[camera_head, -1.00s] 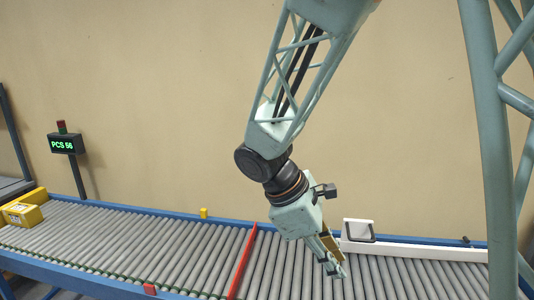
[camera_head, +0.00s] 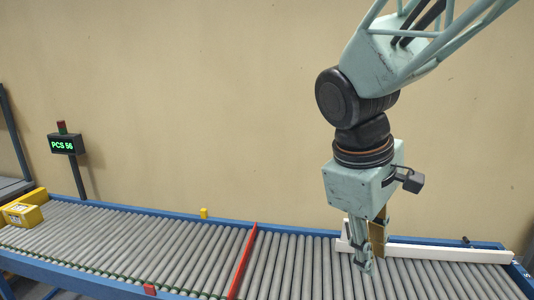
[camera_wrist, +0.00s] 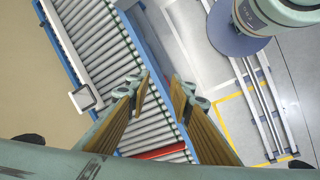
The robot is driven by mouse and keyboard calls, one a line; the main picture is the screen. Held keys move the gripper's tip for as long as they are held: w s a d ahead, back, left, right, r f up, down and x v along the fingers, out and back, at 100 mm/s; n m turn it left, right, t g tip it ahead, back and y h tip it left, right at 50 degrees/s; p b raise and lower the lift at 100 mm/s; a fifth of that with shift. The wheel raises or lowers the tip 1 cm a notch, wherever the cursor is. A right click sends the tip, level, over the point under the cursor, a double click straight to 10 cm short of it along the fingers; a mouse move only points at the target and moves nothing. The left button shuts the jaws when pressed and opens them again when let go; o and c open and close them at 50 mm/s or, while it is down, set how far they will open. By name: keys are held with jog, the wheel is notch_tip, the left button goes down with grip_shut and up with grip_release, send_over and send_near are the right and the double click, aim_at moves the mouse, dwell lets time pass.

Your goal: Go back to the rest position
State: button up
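My gripper (camera_head: 368,252) hangs pointing down over the right part of the roller conveyor (camera_head: 300,262) in the head view. In the wrist view my gripper (camera_wrist: 160,85) has its two yellow-padded fingers apart, with nothing between them. The conveyor (camera_wrist: 95,30) shows below and beyond the fingers there.
A red bar (camera_head: 243,262) crosses the rollers. A white rail (camera_head: 440,253) runs along the conveyor's far right edge. A yellow box (camera_head: 22,214) sits at the far left, near a sign post (camera_head: 67,144) reading PCS 56. The rollers between are clear.

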jog(key=s+r+m+t+y, duration=0.1)
jog(key=s+r+m, duration=0.2)
jog(key=s, duration=0.6)
jog(key=s+r+m+t+y, duration=0.1)
jog(key=s+r+m+y, duration=0.1)
jog(key=s+m, duration=0.3)
jog(key=s+r+p, duration=0.1)
jog(key=s, duration=0.3)
jog(key=shift+s+r+t, duration=0.25)
jog(key=shift+s+t, duration=0.05)
dwell(2.4)
